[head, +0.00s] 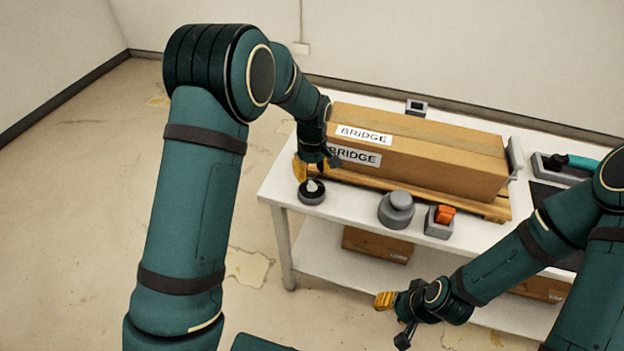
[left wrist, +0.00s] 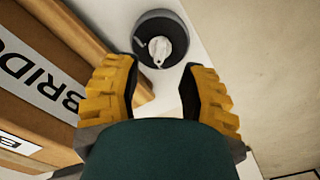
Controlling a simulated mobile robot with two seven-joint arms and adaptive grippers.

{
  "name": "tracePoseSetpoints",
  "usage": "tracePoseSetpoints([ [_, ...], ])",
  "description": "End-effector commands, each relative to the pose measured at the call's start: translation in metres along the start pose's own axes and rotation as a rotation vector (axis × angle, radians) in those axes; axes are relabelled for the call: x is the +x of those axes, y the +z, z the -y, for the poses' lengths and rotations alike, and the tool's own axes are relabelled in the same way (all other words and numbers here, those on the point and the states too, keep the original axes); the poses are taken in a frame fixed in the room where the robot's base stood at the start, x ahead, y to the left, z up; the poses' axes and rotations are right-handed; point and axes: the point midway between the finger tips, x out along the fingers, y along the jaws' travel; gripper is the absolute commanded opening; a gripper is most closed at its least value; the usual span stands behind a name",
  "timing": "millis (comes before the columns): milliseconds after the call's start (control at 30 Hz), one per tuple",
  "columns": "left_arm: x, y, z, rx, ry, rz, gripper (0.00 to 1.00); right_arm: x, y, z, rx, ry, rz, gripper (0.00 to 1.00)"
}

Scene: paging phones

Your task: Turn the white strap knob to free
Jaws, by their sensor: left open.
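The white strap knob (head: 313,187) sits on a dark round base at the near left corner of the white table. In the left wrist view the knob (left wrist: 160,48) shows from above, with a small light mark on the dark dial to its left. My left gripper (head: 316,169) is open just above and behind the knob. In the left wrist view its yellow-padded fingers (left wrist: 161,82) are apart, and the knob lies beyond the gap between their tips, not gripped. My right gripper (head: 393,316) hangs in front of the table, its fingers apart and empty.
A cardboard box marked BRIDGE (head: 430,155) lies on a wooden pallet (head: 492,208) just right of my left gripper. A grey round knob (head: 396,209) and an orange switch (head: 444,215) stand along the table's front edge. A teal-handled tool (head: 581,162) lies at the right.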

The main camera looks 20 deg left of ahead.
Motion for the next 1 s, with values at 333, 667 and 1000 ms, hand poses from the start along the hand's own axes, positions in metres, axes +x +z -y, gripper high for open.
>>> tracePoseSetpoints([
  [333,-0.063,0.000,0.000,0.000,0.000,0.000,0.41,0.000,0.000,0.000,0.000,0.000,0.000,0.45],
  [667,-0.076,0.000,0.001,-0.001,-0.002,0.002,0.41,0.000,0.000,0.000,0.000,0.000,0.000,0.45],
  [1000,-0.075,0.001,0.001,0.000,-0.002,0.002,0.41,0.000,0.000,0.000,0.000,0.000,0.000,0.45],
])
